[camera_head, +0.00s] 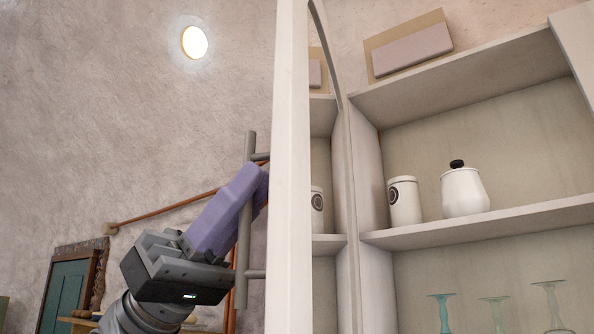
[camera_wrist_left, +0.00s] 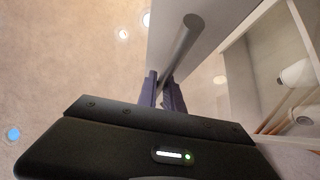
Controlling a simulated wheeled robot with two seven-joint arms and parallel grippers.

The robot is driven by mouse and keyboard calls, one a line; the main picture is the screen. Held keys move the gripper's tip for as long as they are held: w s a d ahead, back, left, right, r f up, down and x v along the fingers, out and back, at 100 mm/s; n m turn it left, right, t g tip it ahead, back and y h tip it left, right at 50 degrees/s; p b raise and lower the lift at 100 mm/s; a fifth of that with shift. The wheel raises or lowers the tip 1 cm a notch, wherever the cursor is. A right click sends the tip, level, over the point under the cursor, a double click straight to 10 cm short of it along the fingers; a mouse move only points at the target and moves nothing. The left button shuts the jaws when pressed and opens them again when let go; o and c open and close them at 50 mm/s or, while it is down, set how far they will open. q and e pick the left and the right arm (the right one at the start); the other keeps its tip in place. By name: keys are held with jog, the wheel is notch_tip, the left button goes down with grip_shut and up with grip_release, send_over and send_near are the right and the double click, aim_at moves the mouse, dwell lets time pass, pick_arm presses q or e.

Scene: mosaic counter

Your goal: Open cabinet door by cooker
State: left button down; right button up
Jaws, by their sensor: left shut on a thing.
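The cabinet door (camera_head: 289,180) stands open, seen nearly edge-on in the head view, with the shelves showing to its right. Its grey bar handle (camera_head: 243,250) is upright on the door's left side. My left gripper (camera_head: 256,182) reaches up from the lower left, with its purple fingers shut on the handle. In the left wrist view the handle (camera_wrist_left: 184,42) runs up from between the fingers (camera_wrist_left: 163,90), and the door (camera_wrist_left: 215,25) is behind it. My right gripper is in neither view. The cooker does not show.
The open cabinet (camera_head: 470,240) holds a white canister (camera_head: 404,202), a white lidded pot (camera_head: 465,193) and several coloured glasses (camera_head: 497,312). A box (camera_head: 412,50) lies on top. A wooden rail (camera_head: 165,209) and a framed green panel (camera_head: 66,290) are at the left wall.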

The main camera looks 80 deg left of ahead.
pick_arm(q)
jog(key=shift+s+a+r+g+h, duration=0.1)
jog(key=shift+s+a+g+h, duration=0.2)
jog(key=shift+s+a+h, duration=0.15)
jog(key=c, duration=1.5)
grip_release()
jog(key=shift+d, duration=0.1)
jog(key=b+v, duration=0.2)
jog(key=v, duration=0.6)
